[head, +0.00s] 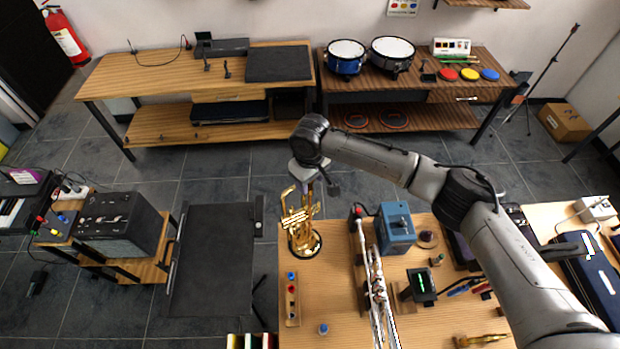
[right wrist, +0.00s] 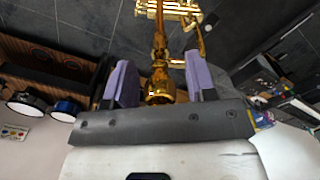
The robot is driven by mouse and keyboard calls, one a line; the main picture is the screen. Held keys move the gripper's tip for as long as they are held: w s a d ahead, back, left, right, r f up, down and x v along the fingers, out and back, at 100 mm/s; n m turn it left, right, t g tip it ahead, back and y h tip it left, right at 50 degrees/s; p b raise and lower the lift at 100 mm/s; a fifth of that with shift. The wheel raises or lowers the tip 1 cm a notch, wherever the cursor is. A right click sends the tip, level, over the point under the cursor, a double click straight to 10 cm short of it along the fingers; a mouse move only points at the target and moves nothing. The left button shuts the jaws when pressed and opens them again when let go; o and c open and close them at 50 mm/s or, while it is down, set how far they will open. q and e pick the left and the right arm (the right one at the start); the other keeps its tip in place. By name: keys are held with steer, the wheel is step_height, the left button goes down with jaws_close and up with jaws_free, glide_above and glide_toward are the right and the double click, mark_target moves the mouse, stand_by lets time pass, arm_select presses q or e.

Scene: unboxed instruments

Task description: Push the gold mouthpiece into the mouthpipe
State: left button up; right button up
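The gold trumpet (head: 300,225) stands upright, bell down, at the near table's left edge; its tubing (right wrist: 172,10) crosses the top of the right wrist view. My right gripper (head: 305,186) is above its upper end. In the right wrist view its two purple fingers (right wrist: 158,72) are apart, one on either side of the gold mouthpiece (right wrist: 160,88). Gaps show beside the mouthpiece, so the fingers do not look closed on it. The mouthpiece lines up with a gold tube of the trumpet; how deep it sits is unclear. My left gripper is out of view.
Right of the trumpet stand a blue box (head: 396,232) and a long silver instrument (head: 374,275). A small valve rack (head: 292,298) lies in front. A gold piece (head: 482,340) lies at the front edge.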

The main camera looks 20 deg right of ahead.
steer(key=shift+o, duration=0.4)
steer(key=shift+r, duration=0.1)
steer(key=shift+r, duration=0.3)
step_height(320, 180, up, 11)
steer(key=b, duration=0.3)
steer(key=shift+r, duration=1.05)
